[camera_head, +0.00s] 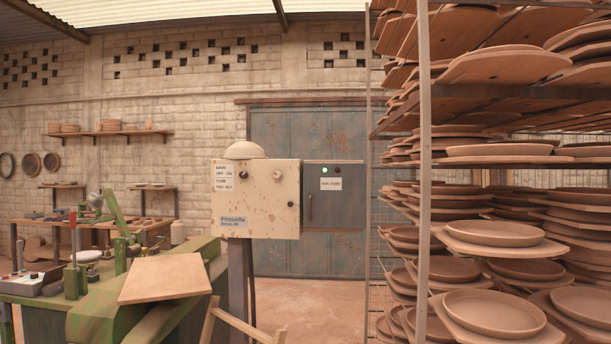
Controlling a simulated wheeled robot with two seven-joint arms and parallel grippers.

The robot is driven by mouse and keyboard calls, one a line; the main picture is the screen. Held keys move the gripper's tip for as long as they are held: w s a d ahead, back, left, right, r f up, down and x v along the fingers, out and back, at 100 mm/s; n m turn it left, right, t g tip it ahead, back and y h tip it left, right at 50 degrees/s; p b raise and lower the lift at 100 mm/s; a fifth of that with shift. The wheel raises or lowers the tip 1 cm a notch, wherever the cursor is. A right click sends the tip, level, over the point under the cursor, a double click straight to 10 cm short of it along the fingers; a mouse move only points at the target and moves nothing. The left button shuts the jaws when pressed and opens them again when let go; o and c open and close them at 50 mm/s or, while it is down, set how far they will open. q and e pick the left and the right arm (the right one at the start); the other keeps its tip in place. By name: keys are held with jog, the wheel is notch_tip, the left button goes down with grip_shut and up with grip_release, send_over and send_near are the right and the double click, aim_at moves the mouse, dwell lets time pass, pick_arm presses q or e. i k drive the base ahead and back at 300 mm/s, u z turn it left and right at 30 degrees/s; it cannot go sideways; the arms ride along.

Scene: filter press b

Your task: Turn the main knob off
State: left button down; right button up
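A cream-coloured, speckled control box (270,222) stands on a grey post in the middle of the view. A white label (223,177) at its upper left seems to read "MAIN OFF". A small dark round knob (243,174) sits just right of this label, and a small pale round fitting (277,175) sits near the box's upper right corner. The knob's turned position is too small to tell. Neither of my grippers is in view.
A tall rack (425,200) full of clay plates stands close on the right. A green machine with a wooden board (165,279) stands at the lower left. A wooden chair-like frame (233,322) is below the control box. Open floor (310,315) shows between post and rack.

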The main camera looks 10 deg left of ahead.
aim_at(243, 174)
jog(key=z, duration=0.05)
jog(key=i, duration=1.95)
jog(key=u, duration=0.7)
